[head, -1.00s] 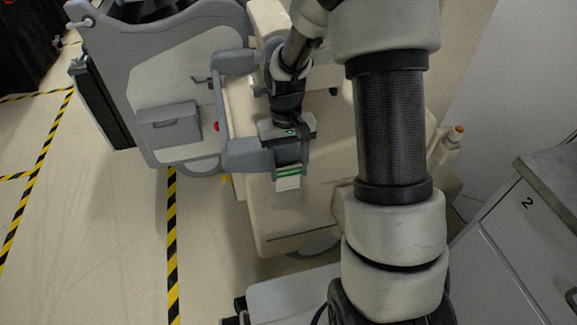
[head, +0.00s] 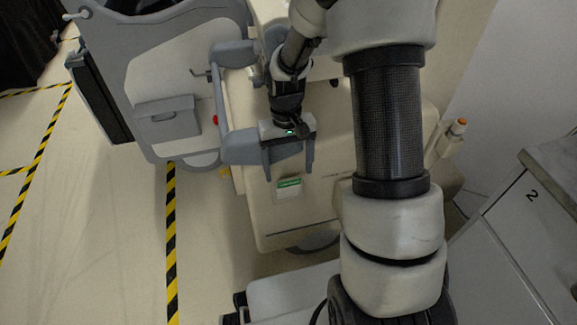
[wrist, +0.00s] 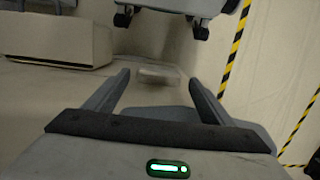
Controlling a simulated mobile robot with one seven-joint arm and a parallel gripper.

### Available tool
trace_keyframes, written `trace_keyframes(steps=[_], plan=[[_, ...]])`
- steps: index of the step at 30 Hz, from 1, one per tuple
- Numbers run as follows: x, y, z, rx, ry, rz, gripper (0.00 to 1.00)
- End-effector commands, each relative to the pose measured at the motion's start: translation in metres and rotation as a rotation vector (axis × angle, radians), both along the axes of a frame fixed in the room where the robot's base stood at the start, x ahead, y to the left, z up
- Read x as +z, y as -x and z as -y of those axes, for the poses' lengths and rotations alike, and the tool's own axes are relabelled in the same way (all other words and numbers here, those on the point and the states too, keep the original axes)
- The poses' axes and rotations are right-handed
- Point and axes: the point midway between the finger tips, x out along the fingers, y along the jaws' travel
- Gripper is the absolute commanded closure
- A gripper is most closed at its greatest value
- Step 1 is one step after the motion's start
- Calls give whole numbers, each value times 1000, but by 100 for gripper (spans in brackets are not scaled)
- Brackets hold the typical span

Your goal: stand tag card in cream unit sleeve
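The tag card (head: 289,187), white with a green band along its top, stands upright at the front face of the cream unit (head: 325,205). Its lower part appears to sit in the sleeve there, but the sleeve's outline is too faint to tell how deep. My gripper (head: 288,171) is open just above the card, with its two fingers apart and nothing held between them. In the wrist view my gripper (wrist: 160,80) also shows open, with a small pale edge beyond the fingertips that I cannot identify for sure.
A grey cabinet marked 2 (head: 525,215) stands at the right. Floor with yellow-black tape (head: 171,240) is clear at lower left.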

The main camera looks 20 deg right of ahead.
Motion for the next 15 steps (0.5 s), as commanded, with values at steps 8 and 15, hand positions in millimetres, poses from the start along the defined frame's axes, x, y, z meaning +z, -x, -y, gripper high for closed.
trace_keyframes(steps=[8,15], plan=[[13,-2,0,0,0,4,24],[66,-9,0,0,0,5,24]])
